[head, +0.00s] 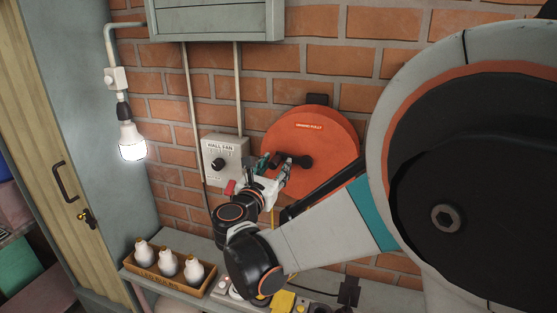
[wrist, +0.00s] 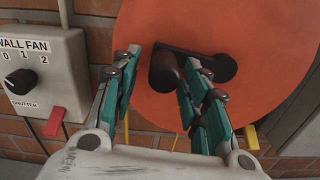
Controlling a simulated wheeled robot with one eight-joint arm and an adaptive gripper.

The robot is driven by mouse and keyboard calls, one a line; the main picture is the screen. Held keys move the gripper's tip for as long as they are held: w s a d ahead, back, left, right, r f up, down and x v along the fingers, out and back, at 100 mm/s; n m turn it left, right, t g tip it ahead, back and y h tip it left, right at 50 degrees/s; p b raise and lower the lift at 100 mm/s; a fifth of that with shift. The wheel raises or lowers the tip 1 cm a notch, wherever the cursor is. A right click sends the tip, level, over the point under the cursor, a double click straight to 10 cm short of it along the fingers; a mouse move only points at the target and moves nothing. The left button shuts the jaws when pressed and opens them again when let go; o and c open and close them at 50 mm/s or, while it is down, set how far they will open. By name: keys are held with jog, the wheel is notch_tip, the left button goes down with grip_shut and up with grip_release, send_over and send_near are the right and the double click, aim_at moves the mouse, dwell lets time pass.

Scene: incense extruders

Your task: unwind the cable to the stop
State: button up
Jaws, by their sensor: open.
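An orange cable reel (head: 335,135) hangs on the brick wall with a red label; its disc fills the middle of the wrist view (wrist: 215,20). A black crank (wrist: 222,68) is on its face, with a black knob (wrist: 163,72) at the crank's left end. My gripper (wrist: 160,60) is open, its teal fingers on either side of this knob; I cannot tell whether they touch it. In the head view my gripper (head: 284,161) is at the reel's face and partly covers the crank. Thin yellow cable (wrist: 178,141) shows below the disc.
A grey wall fan control box (head: 225,160) with a black knob and a red lever is close left of the reel. A lit bulb (head: 131,140) hangs further left. A bench below carries a tray (head: 160,280) of bulbs and a yellow block (head: 283,301).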

grip_shut()
dwell(1.4)
grip_release()
jog(key=shift+s, duration=0.1)
jog(key=v, duration=0.7)
jog(key=shift+s, duration=0.2)
jog(key=shift+a, duration=0.1)
